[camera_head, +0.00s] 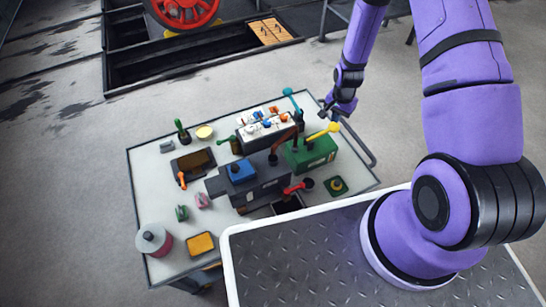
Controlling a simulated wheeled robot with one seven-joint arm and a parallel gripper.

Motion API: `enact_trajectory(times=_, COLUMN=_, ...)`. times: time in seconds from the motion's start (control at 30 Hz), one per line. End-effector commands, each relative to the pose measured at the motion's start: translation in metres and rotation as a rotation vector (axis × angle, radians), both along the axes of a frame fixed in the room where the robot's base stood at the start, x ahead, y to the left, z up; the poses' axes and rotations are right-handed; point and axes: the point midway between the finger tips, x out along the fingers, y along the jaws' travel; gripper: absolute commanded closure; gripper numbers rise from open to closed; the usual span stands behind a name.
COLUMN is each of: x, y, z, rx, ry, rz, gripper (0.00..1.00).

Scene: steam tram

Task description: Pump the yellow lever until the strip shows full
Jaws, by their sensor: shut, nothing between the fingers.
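The yellow lever (322,131) rises at a slant from the green box (310,153) at the right of the table, its wide end pointing up and right. My gripper (323,112) is at the end of the purple arm, just above and behind the lever's wide end. It looks shut and empty. There seems to be a small gap between it and the lever, but contact cannot be ruled out at this size. A small pale marking shows on the green box's front; I cannot tell whether it is the strip or how full it reads.
A teal lever (291,98), a brown lever (284,141) and a red lever (297,188) stand close by. A dark engine block (262,178) adjoins the green box. A grey rail (358,143) runs along the table's (150,222) right edge. Open floor lies beyond.

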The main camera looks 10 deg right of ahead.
Motion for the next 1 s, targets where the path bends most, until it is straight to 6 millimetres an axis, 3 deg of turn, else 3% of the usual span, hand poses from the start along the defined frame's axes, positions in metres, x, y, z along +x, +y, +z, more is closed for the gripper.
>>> enact_trajectory(times=0.47, x=0.000, y=0.000, z=-0.002, rx=0.000, ry=0.000, rz=0.000, gripper=1.00)
enact_trajectory(times=1.0, x=0.000, y=0.000, z=-0.027, rx=0.000, ry=0.001, rz=-0.001, gripper=1.00)
